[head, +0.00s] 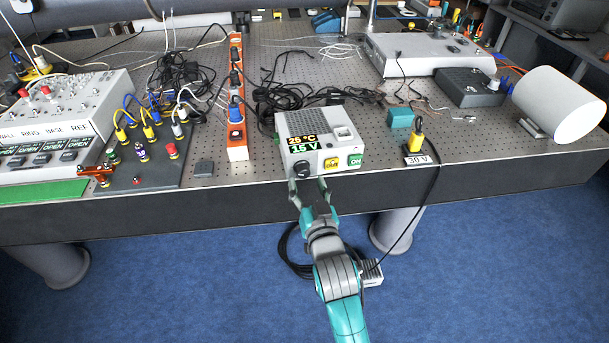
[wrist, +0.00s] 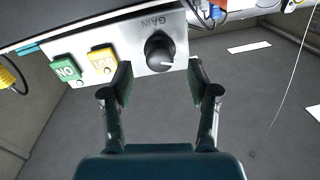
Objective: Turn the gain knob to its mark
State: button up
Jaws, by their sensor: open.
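The gain knob (wrist: 159,50) is black and round, on the pale front panel of a control box (head: 325,160). I cannot make out a mark on the panel. In the head view the knob (head: 302,169) is at the panel's lower left. My gripper (head: 309,184) is open in front of the panel. In the wrist view its fingertips (wrist: 159,68) stand apart to either side, just short of the knob; I see no contact.
A yellow button (head: 331,163) and a green ON button (head: 354,160) sit right of the knob. An orange power strip (head: 237,110) stands left of the box. A 30 V label (head: 418,160) and cable lie to the right.

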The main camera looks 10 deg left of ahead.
aim_at(304, 175)
jog(key=shift+x, duration=1.75)
grip_shut()
